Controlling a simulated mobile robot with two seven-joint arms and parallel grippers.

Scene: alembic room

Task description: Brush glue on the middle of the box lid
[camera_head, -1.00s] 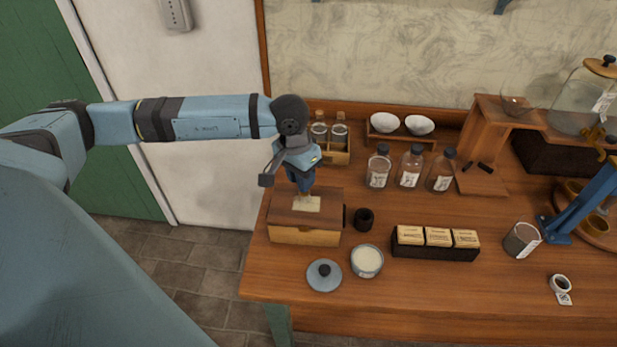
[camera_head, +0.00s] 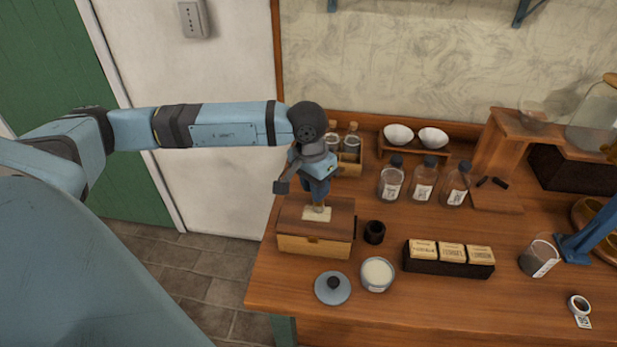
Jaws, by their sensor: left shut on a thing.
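The wooden box (camera_head: 314,244) stands near the left end of the table, its darker lid (camera_head: 340,216) closed. A pale patch (camera_head: 315,214) lies on the middle of the lid. My left gripper (camera_head: 318,190) is above the lid, pointing down, shut on a brush (camera_head: 318,207). Only a short part of the brush shows; its lower end is at the pale patch. A pot of whitish glue (camera_head: 377,274) stands open in front of the box. Its blue-grey lid (camera_head: 332,288) lies beside it. My right gripper is not in view.
A small dark cup (camera_head: 374,232) stands just right of the box. A dark tray (camera_head: 448,258) with several labelled blocks is further right. Several bottles (camera_head: 423,182) and a shelf with white bowls (camera_head: 398,135) stand behind. The front table strip is mostly clear.

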